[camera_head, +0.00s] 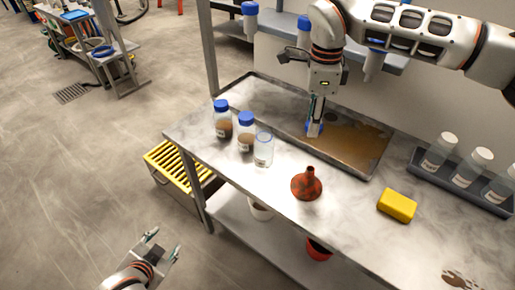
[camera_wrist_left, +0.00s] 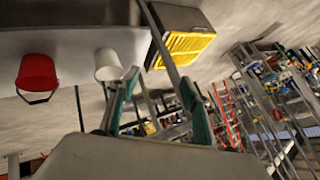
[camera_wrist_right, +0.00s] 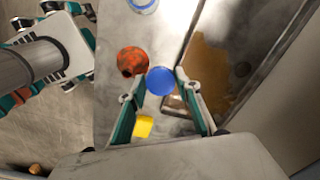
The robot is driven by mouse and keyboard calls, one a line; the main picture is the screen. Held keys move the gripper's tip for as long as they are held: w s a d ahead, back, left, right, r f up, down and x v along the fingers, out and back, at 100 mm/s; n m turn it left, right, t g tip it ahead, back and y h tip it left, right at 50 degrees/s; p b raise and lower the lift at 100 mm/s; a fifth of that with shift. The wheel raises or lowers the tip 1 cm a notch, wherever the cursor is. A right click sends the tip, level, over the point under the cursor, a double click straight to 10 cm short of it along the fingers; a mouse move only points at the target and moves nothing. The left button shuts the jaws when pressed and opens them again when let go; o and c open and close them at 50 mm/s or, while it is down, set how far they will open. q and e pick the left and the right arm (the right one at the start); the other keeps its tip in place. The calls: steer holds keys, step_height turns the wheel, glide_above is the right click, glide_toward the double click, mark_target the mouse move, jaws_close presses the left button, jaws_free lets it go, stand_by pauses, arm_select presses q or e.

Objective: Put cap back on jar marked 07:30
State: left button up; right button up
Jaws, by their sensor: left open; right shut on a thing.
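My right gripper (camera_head: 315,128) is shut on a blue cap (camera_head: 313,131), above the front of the wet metal tray; the cap also shows between the fingers in the right wrist view (camera_wrist_right: 160,80). An uncapped clear jar (camera_head: 263,150) stands on the bench to the left of the cap, apart from it. Two jars with blue caps and brown contents, a left one (camera_head: 222,121) and a right one (camera_head: 246,134), stand further left. Their labels are too small to read, so I cannot tell which is marked 07:30. My left gripper (camera_head: 160,248) is open and empty, off the bench's front.
A red funnel (camera_head: 307,185) and a yellow sponge (camera_head: 397,205) lie on the bench. The shallow tray (camera_head: 360,171) holds brown liquid. A grey rack (camera_head: 490,197) of white-capped bottles stands at right. A red bucket (camera_wrist_left: 37,72) is below.

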arm_select(q)
step_height(320, 180, up, 5)
steer(key=w+a+m+y, duration=0.2)
steer(key=m, duration=0.1)
steer(key=m+t+h+p, duration=0.1)
steer(key=m+t+h, duration=0.7)
steer(key=m, duration=2.1)
glide_toward(261, 153)
steer(key=shift+w+d+t+y, duration=0.15)
steer(key=shift+d+t+y, duration=0.15)
steer(key=shift+d+y, duration=0.15)
arm_select(e)
steer(key=a+r+m, duration=0.2)
steer(key=a+m, duration=0.4)
steer(key=m, duration=0.1)
steer(key=w+a+r+m, duration=0.1)
steer(key=a+r+m, duration=0.1)
steer(key=a+m, duration=0.4)
steer(key=shift+w+a+r+m, duration=0.15)
steer(key=shift+w+r+m, duration=0.15)
steer(key=shift+m, duration=0.7)
arm_select(q)
steer(key=x, duration=1.2)
steer(key=shift+f, duration=0.1)
